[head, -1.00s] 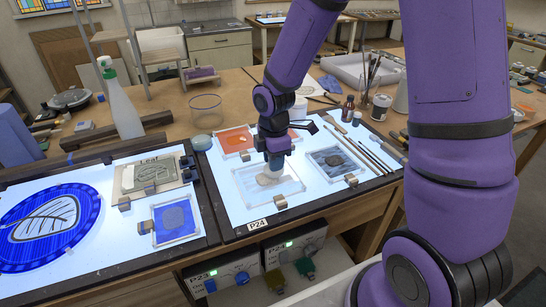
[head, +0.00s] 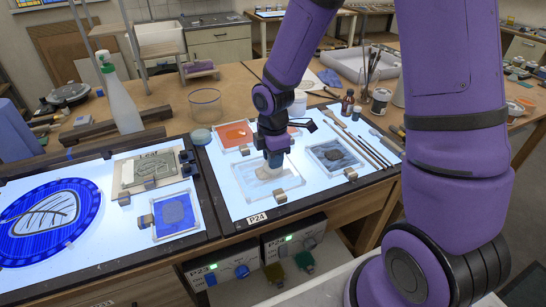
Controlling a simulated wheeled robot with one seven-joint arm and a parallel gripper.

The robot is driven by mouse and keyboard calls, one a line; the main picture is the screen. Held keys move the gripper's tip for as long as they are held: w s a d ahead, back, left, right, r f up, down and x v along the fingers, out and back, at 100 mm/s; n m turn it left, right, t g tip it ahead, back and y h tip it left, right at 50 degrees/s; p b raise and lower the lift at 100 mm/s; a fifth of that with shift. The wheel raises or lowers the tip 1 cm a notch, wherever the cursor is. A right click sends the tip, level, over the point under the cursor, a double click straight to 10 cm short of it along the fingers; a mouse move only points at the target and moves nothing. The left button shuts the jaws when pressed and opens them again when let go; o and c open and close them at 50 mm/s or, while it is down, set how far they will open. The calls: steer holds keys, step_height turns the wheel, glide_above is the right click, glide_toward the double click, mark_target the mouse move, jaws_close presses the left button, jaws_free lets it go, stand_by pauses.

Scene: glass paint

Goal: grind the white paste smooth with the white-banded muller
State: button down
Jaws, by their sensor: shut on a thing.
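The slab with the pale paste (head: 262,192) lies on the lit table (head: 232,212) near its front edge. A greyish-beige smear of paste (head: 265,173) shows on it. My gripper (head: 273,150) is above this slab, pointing down, and is shut on the muller (head: 275,160). The muller's lower end appears to rest on the paste. Its band is too small and too covered by the gripper to make out.
A slab with dark paste (head: 334,157) lies to the right and one with orange paste (head: 234,134) behind. Brushes (head: 365,150) lie at the right. A blue-paste slab (head: 175,214) and a blue leaf disc (head: 48,222) are at the left. A spray bottle (head: 122,100) stands behind.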

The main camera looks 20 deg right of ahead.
steer(key=shift+f, duration=0.45)
stand_by(0.7)
steer(key=shift+w+a, duration=0.1)
steer(key=shift+w+a+f, duration=0.1)
steer(key=shift+w+a, duration=0.3)
steer(key=shift+a, duration=0.05)
steer(key=shift+w+a, duration=0.1)
steer(key=shift+a, duration=0.95)
steer(key=shift+s+a, duration=0.45)
steer(key=shift+s, duration=0.15)
steer(key=shift+r, duration=2.6)
